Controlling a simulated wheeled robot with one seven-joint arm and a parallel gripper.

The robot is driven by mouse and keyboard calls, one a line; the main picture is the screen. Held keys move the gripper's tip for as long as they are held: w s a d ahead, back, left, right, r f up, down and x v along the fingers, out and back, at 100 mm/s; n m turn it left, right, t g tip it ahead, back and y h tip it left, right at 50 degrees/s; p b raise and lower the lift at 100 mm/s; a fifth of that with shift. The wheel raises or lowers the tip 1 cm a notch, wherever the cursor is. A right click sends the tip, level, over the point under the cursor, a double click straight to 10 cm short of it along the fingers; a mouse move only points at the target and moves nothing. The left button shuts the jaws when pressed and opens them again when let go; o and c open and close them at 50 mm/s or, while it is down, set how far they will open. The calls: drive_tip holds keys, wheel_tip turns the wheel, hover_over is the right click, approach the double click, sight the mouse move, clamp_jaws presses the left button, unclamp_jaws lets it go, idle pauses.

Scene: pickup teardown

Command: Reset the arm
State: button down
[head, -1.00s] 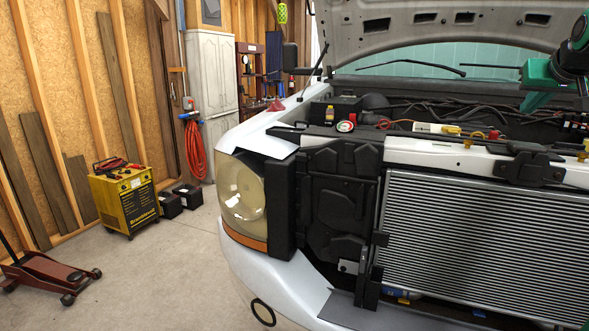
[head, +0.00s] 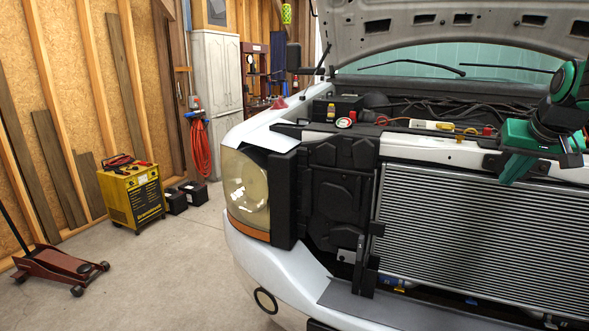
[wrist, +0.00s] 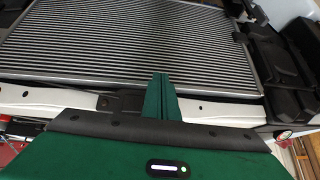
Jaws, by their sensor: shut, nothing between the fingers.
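My green and black arm shows at the right edge of the head view, in front of the open engine bay. My gripper (head: 517,172) points down and left there, in front of the top edge of the radiator (head: 460,240). In the wrist view my gripper (wrist: 161,80) has its two green fingers together with nothing between them. The radiator (wrist: 130,45) fills the upper middle of that view beyond the fingertips. I cannot tell whether the fingers touch anything.
The white truck's raised hood (head: 440,25) overhangs the bay. The headlight (head: 245,190) and bumper (head: 265,265) stand at the left. A yellow charger (head: 132,195), black batteries (head: 190,193), a red floor jack (head: 58,268) and a cabinet (head: 216,75) stand further left. The floor between is clear.

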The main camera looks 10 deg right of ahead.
drive_tip(key=s+a+f+g+y, duration=0.3)
drive_tip(key=s+a+f+g, duration=0.3)
drive_tip(key=s+a+f, duration=1.1)
wheel_tip(320, 180, down, 3)
drive_tip(key=s, duration=0.2)
drive_tip(key=shift+s+a+n+y, duration=0.3)
drive_tip(key=shift+a, duration=0.1)
